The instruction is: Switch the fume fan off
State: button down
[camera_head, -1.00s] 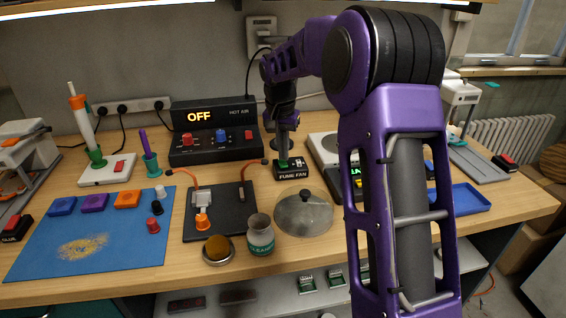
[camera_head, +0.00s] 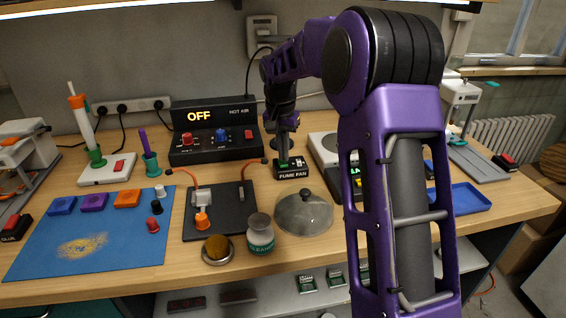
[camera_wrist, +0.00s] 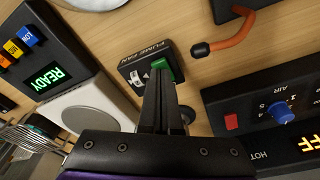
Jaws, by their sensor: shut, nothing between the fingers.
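The fume fan switch box (camera_head: 301,174) is a small black box with a white "FUME FAN" label, standing on the bench behind the round metal lid. In the wrist view the box (camera_wrist: 131,72) shows white markings and a green rocker or button (camera_wrist: 168,70). My gripper (camera_head: 284,159) points down over the left part of the box. In the wrist view its shut fingers (camera_wrist: 160,74) overlap the edge of the green part, with nothing between them. I cannot tell whether the tips touch it. The fingers hide part of the switch.
The hot air unit (camera_head: 190,155), showing OFF, stands behind left of the box. A scale-like device with a READY display (camera_wrist: 48,78) is close on the other side.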

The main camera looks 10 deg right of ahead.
aim_at(283, 164)
jog(key=shift+f+b, duration=0.35)
jog(key=shift+f, duration=0.35)
jog(key=shift+r, duration=0.1)
notch_tip(283, 164, up, 7)
jog(key=p, duration=0.6)
dwell(0.4)
